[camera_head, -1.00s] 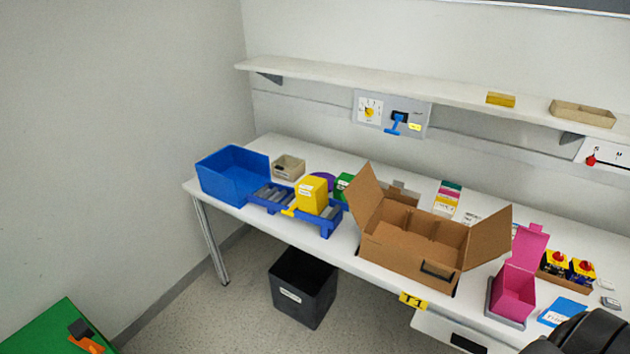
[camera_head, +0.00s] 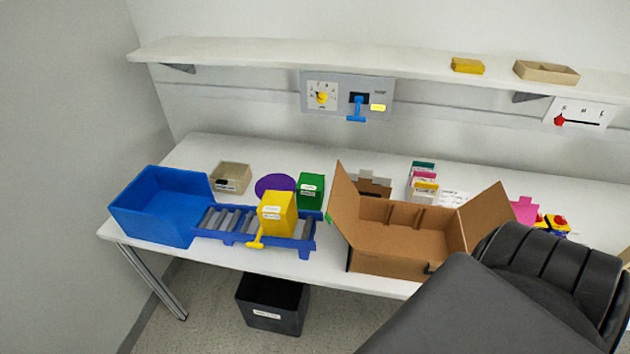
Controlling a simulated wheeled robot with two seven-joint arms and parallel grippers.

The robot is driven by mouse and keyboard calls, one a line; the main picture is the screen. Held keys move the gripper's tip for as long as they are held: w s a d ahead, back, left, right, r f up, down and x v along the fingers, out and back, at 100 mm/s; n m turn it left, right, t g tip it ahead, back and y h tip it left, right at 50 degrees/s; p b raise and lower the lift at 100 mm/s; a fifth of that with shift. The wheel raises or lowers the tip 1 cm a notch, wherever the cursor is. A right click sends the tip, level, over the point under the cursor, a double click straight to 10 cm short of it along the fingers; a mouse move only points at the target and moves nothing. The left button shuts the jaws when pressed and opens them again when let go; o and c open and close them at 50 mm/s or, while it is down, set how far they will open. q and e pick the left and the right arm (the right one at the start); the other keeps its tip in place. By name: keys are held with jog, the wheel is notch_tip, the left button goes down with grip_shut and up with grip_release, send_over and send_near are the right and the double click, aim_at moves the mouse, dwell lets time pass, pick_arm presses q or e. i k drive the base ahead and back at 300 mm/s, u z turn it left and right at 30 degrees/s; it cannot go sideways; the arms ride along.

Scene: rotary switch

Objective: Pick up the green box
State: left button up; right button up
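The green box (camera_head: 311,190) stands on the white table, behind the right end of the blue roller conveyor. It has a white label on its front. The yellow box (camera_head: 277,213) stands on the conveyor, in front and to the left of the green box, and hides a little of its lower left. My black arm (camera_head: 500,300) fills the lower right corner, but no gripper fingers show. Neither my left nor my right gripper is in view.
An open cardboard box (camera_head: 400,240) stands right of the green box. A purple disc (camera_head: 275,186) lies left of it. A blue bin (camera_head: 160,205) and a beige bin (camera_head: 231,177) are at the left. A shelf (camera_head: 350,62) runs above. A black bin (camera_head: 272,304) is on the floor.

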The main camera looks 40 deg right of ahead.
aim_at(310, 188)
jog(key=z, duration=0.5)
jog(key=i, duration=0.7)
jog(key=z, duration=0.7)
